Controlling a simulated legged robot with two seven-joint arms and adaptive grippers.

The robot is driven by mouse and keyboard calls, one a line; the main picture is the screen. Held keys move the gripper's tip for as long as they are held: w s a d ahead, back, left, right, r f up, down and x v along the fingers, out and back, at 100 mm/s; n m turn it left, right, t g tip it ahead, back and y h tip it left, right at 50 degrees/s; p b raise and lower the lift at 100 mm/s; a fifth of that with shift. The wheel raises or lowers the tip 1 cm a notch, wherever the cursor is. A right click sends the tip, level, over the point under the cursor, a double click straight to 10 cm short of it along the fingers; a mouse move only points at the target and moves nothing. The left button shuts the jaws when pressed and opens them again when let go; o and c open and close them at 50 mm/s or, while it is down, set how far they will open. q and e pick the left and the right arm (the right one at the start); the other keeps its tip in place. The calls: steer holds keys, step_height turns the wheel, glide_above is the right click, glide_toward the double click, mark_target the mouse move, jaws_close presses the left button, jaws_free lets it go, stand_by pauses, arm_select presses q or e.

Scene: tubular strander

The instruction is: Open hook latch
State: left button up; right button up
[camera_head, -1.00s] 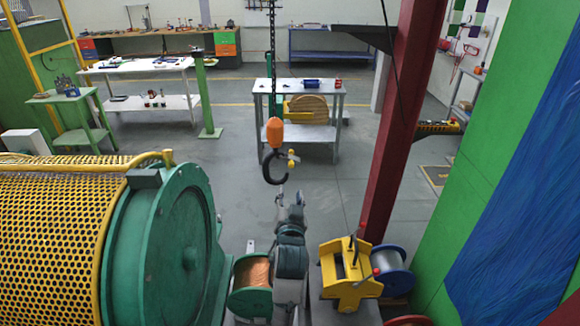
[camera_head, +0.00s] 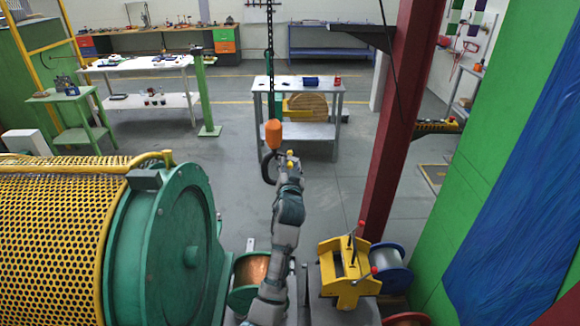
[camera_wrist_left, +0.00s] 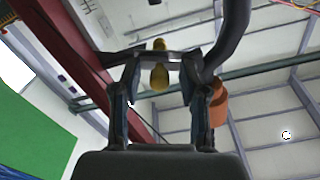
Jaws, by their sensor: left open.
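A dark hook (camera_head: 266,168) hangs below an orange block (camera_head: 273,133) on a chain. Its latch carries yellow knobs (camera_head: 291,160) on the hook's right side. My left gripper (camera_head: 290,174) is raised to the hook, and its arm partly hides the hook's lower right part. In the left wrist view the open fingers (camera_wrist_left: 158,70) stand on either side of the lower yellow knob (camera_wrist_left: 159,78), with a grey bar (camera_wrist_left: 158,57) across near the fingertips. I cannot tell whether they touch it. The hook's dark curve (camera_wrist_left: 234,30) is beyond. My right gripper is out of view.
A green drum with yellow mesh guard (camera_head: 60,210) fills the left. A copper spool (camera_head: 252,269) and a yellow device (camera_head: 347,262) stand below on either side of my arm. A red column (camera_head: 393,130) rises at right. A grey table (camera_head: 299,86) stands behind the hook.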

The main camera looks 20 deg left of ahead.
arm_select(q)
steer(key=shift+d, duration=0.2)
jaws_close()
steer(key=shift+a, duration=0.1)
steer(key=n, duration=0.1)
steer(key=r+n, duration=0.1)
steer(key=n, duration=0.1)
steer(key=shift+n+p, duration=0.3)
jaws_free()
steer(key=v, duration=0.7)
steer(key=shift+d, duration=0.3)
steer(key=shift+s, duration=0.15)
